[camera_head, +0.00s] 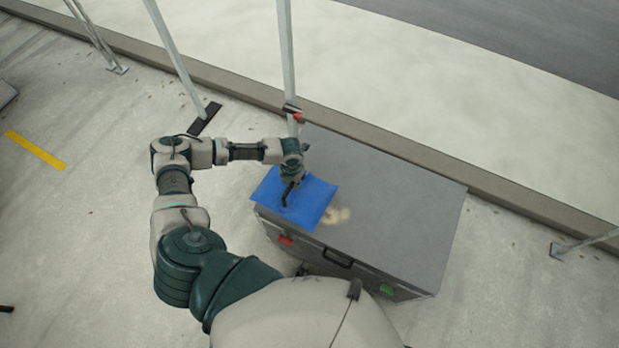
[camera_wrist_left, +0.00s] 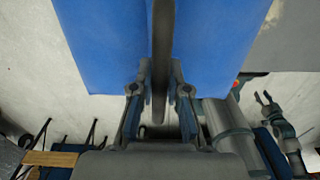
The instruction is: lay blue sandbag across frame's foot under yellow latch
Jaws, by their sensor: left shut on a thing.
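The blue sandbag (camera_head: 310,202) lies flat or hangs just over the near left corner of the grey case; I cannot tell if it touches the lid. My left gripper (camera_head: 290,188) is shut on its dark strap (camera_wrist_left: 160,60), and blue shows on both sides of the strap in the left wrist view (camera_wrist_left: 215,45). A pale frame pole (camera_head: 175,60) comes down to a dark flat foot (camera_head: 205,118) left of the case. No yellow latch is clear to me. A small claw at the right of the left wrist view looks like my right gripper (camera_wrist_left: 265,99); its jaws are unclear.
The grey case (camera_head: 390,195) has a red latch (camera_head: 286,240), a green latch (camera_head: 386,289) and a dark handle (camera_head: 338,257). Another pole (camera_head: 287,60) with a red-orange part (camera_head: 297,117) stands behind it. A low kerb (camera_head: 400,152) runs behind. Floor at left is mostly clear.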

